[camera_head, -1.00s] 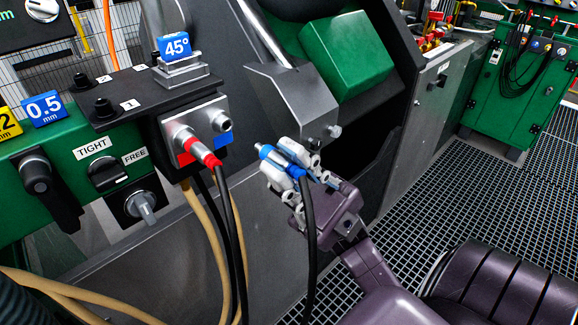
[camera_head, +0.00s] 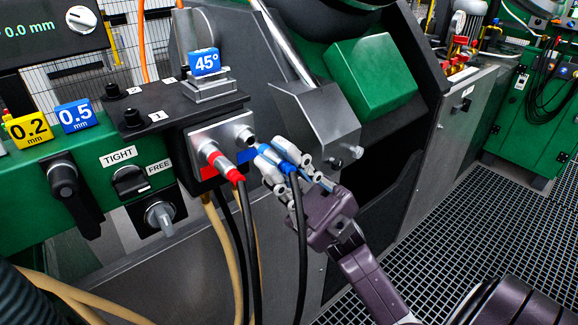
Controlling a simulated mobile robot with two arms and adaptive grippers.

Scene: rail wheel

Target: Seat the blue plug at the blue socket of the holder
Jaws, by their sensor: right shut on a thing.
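My right gripper (camera_head: 277,158) is shut on the blue plug (camera_head: 288,167), with its pale fingers on either side of it. A black cable hangs down from the plug. The plug's front end points up and left toward the metal holder (camera_head: 220,131). The blue socket (camera_head: 249,137) is the silver fitting at the holder's upper right, above a blue label (camera_head: 243,157). The plug's tip is close to the socket; the fingers partly hide it, and I cannot tell whether they touch. A red plug (camera_head: 223,164) sits in the holder's other socket. My left gripper is not in view.
A 45° sign (camera_head: 205,63) stands above the holder. A bent metal bracket (camera_head: 320,120) is close above and right of my gripper. Knobs (camera_head: 130,182) are on the green panel at left. Tan hoses and black cables hang below the holder.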

